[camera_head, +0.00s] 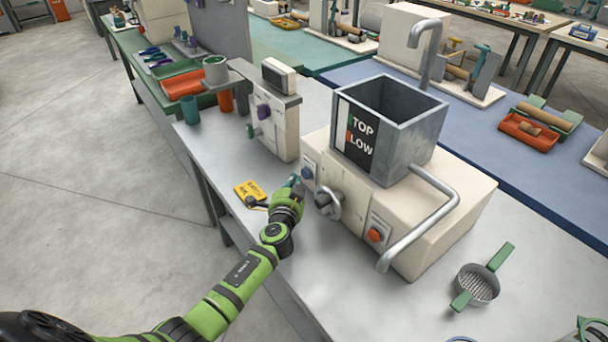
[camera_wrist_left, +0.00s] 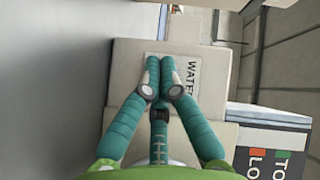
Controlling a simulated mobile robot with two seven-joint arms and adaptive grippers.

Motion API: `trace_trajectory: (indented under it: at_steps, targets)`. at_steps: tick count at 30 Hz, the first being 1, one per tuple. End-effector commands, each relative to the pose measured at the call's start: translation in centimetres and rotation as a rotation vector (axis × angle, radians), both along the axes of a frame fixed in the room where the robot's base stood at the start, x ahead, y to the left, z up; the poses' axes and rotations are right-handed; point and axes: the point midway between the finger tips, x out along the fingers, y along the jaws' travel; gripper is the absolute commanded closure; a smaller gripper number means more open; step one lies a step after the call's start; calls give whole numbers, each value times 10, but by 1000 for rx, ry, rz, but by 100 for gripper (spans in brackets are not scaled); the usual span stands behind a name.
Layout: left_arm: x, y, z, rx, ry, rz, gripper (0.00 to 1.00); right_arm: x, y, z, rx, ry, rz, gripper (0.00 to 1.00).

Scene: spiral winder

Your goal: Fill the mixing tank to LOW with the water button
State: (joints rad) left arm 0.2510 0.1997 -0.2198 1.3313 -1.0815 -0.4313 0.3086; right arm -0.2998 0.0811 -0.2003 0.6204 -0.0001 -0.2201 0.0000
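The mixing tank (camera_head: 425,125) is a grey, square, open-topped metal box on a cream base (camera_head: 455,215). Its front has a black panel with TOP and LOW marks (camera_head: 358,140). I see no water surface inside. The blue water button (camera_head: 307,173) is on the base's left front. My left gripper (camera_head: 293,182) is just in front of it, fingers together and empty. In the left wrist view the teal fingertips (camera_wrist_left: 160,72) point at the WATER label plate (camera_wrist_left: 193,85) and hide the button; contact cannot be told. My right gripper is not in view.
A grey hand wheel (camera_head: 328,203) and an orange button (camera_head: 376,235) are to the right on the base. A bent pipe (camera_head: 425,225) sticks out at the right. A yellow tag (camera_head: 249,190) and a strainer (camera_head: 478,285) lie on the grey table. The table's front is mostly clear.

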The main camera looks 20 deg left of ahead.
Motion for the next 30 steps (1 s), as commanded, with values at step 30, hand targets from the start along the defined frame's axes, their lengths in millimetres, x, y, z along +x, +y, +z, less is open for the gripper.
trace_trajectory:
  at_steps: [30]
  targets:
    - [9, -5, 0, 0, 0, 0, 100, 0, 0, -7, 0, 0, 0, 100]
